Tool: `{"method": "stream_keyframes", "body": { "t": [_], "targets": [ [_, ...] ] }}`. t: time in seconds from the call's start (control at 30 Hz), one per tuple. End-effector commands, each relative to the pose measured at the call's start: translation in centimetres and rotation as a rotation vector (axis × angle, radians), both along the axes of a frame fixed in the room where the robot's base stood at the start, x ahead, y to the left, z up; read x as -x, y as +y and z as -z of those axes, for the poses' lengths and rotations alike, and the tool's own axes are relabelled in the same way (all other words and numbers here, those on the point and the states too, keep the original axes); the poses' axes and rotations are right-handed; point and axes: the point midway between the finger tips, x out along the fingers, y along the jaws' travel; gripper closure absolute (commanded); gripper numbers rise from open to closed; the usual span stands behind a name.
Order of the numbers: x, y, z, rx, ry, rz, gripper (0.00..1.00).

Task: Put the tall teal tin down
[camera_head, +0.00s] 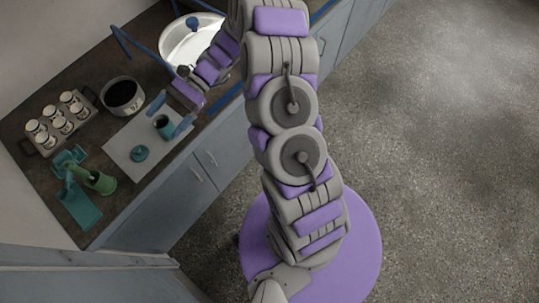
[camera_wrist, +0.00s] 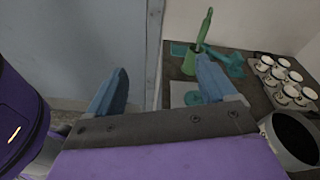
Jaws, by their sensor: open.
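The tall teal tin (camera_head: 163,125) stands upright, with a dark open top, on a pale grey board on the counter in the head view. My gripper (camera_head: 170,114) is open, with one blue finger on each side of the tin's top; I cannot tell whether either finger touches it. The wrist view shows both blue fingers of my gripper (camera_wrist: 161,70) spread apart. The tin cannot be made out there. A flat teal disc (camera_head: 140,153) lies on the board (camera_head: 124,143) in front of the tin; the disc also shows in the wrist view (camera_wrist: 200,98).
A dark-filled pot (camera_head: 122,95) and a tray of white cups (camera_head: 60,120) stand behind the board. A green pot with a handle (camera_head: 100,181) and teal pieces (camera_head: 82,210) are at left. Cabinet fronts (camera_head: 170,200) drop below.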

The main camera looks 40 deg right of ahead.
Motion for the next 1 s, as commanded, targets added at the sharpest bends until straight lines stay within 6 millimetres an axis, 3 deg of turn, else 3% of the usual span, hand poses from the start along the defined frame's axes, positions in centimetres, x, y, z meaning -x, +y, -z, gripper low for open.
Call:
{"method": "stream_keyframes", "body": {
  "t": [0.03,0.2,0.47,0.73,1.0],
  "targets": [
    [1.0,0.4,-1.4,0.024,-0.040,-0.040,0.15],
    [5.2,1.1,-4.6,0.111,-0.153,-0.174,0.15],
    [11.6,0.5,-7.9,0.266,-0.331,-0.367,0.15],
    [17.9,-1.9,-9.9,0.443,-0.505,-0.550,0.15],
    [23.3,-5.8,-10.9,0.641,-0.674,-0.711,0.15]
  ]
}}
